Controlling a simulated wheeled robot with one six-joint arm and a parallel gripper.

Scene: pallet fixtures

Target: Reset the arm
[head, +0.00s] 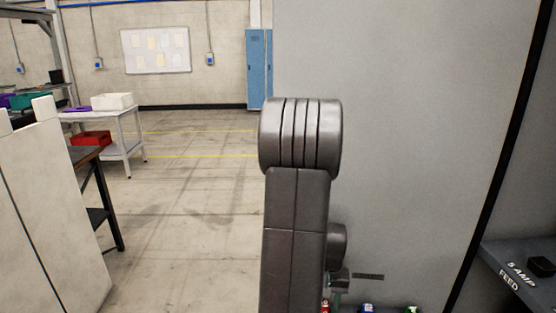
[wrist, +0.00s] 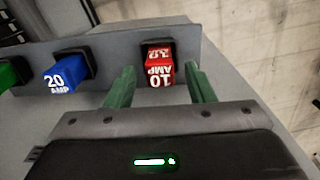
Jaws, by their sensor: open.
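In the wrist view my gripper (wrist: 159,74) is open, with its two green fingers on either side of a red 10 AMP fuse (wrist: 158,66). A gap shows between each finger and the fuse. The fuse sits in a black socket on a grey panel (wrist: 112,52). In the head view my arm stands upright in the middle and hides most of the gripper. Only a sliver of the red fuse (head: 325,306) shows at the bottom edge there.
A blue 20 AMP fuse (wrist: 63,79) and a green fuse (wrist: 8,74) sit left of the red one. A tall grey panel (head: 410,130) stands behind my arm. A shelf marked 5 AMP FEED (head: 510,258) is at right. Open floor (head: 190,215) lies left.

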